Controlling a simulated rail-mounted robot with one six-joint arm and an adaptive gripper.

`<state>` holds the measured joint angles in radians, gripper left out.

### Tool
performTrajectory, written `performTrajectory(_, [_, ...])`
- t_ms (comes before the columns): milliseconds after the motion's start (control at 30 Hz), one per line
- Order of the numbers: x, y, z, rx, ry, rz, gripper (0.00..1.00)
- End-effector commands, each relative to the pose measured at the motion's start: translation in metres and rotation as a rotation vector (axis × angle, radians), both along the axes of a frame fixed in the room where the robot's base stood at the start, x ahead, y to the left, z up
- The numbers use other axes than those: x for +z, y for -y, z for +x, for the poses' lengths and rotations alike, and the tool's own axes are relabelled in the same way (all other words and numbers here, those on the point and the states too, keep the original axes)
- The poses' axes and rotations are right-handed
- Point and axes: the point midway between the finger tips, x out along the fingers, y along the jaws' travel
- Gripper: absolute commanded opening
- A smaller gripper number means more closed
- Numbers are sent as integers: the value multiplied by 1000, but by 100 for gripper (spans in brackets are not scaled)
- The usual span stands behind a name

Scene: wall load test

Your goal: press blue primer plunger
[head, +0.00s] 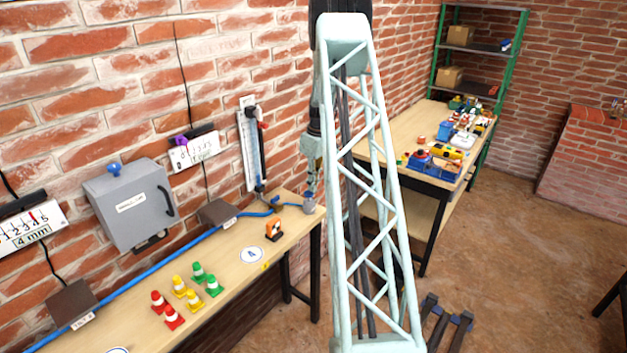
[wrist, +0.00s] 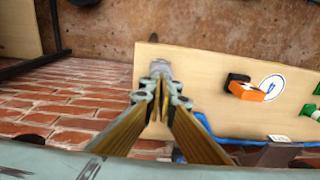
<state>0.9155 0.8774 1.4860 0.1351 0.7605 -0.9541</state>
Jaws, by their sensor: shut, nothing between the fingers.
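A small grey-blue fitting (head: 309,203), which looks like the primer, stands at the right end of the near bench, beside the end of the blue hose. My gripper (head: 311,186) points down right above it, its fingers shut and empty. In the wrist view the fingertips (wrist: 159,80) overlap a grey part of the fitting (wrist: 161,67) near the bench edge. The fingers hide most of it, so I cannot see the plunger's blue top or tell whether they touch it.
An orange block (head: 274,229) and a round white label (head: 252,255) lie left of the fitting. Several coloured cones (head: 186,289) stand further left. A grey wall box (head: 133,205) and a gauge (head: 252,150) hang behind on the brick wall. The blue hose (head: 195,238) runs along the bench.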

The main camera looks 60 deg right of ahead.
Motion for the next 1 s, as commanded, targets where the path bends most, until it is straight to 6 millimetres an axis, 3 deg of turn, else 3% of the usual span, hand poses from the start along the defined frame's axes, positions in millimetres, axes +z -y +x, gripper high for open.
performTrajectory(633, [-10,0,1,0,0,0,0])
performTrajectory(1000, [-37,-1,0,0,-1,1,0])
